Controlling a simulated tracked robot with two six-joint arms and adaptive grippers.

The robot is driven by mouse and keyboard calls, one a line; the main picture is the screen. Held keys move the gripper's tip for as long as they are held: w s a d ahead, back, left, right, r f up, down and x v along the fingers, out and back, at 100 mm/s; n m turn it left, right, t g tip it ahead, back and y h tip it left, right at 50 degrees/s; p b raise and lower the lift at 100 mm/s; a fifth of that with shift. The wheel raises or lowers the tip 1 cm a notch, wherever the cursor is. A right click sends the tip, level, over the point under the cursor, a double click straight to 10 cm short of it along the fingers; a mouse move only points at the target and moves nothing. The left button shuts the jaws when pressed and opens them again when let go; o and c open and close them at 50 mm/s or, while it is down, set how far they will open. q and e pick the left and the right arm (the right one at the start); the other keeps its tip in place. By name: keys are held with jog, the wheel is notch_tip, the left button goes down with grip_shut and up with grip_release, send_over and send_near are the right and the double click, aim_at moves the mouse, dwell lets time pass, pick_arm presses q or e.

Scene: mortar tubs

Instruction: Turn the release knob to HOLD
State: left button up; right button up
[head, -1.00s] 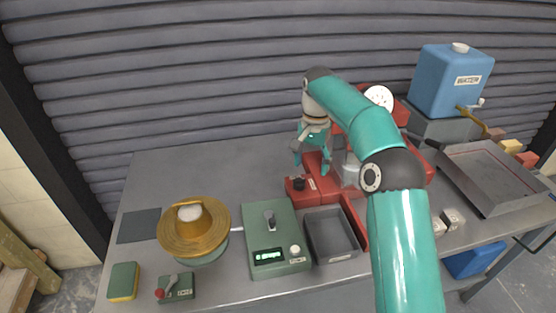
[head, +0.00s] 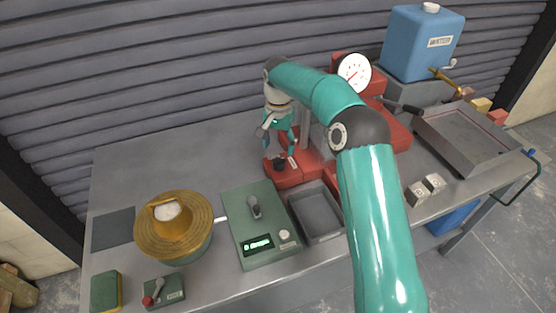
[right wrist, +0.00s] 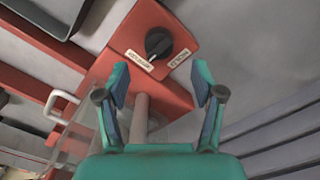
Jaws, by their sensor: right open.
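The release knob (head: 279,163) is a black round knob on the red base of the machine at the back of the bench. In the right wrist view the knob (right wrist: 158,43) sits on a red block between two white labels; the one on the right (right wrist: 180,58) seems to read HOLD. The knob's white mark seems to face the left label (right wrist: 139,61). My right gripper (head: 278,146) is open and empty, pointing down just above the knob. In the right wrist view the fingers (right wrist: 161,74) are spread, with the knob beyond their tips, apart from both. My left gripper is not in view.
A red stand with a white dial (head: 354,71) rises right behind my right arm. A grey tray (head: 318,212), green scale (head: 260,225) and brass-topped pot (head: 174,225) stand in front and left. A blue water tank (head: 421,43) is at the back right. The bench's back left is clear.

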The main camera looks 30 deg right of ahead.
aim_at(279, 159)
jog(key=shift+s+f+p, duration=0.1)
jog(key=shift+f+p, duration=0.3)
jog(key=shift+f, duration=2.75)
jog(key=c, duration=1.1)
jog(key=shift+c, duration=0.2)
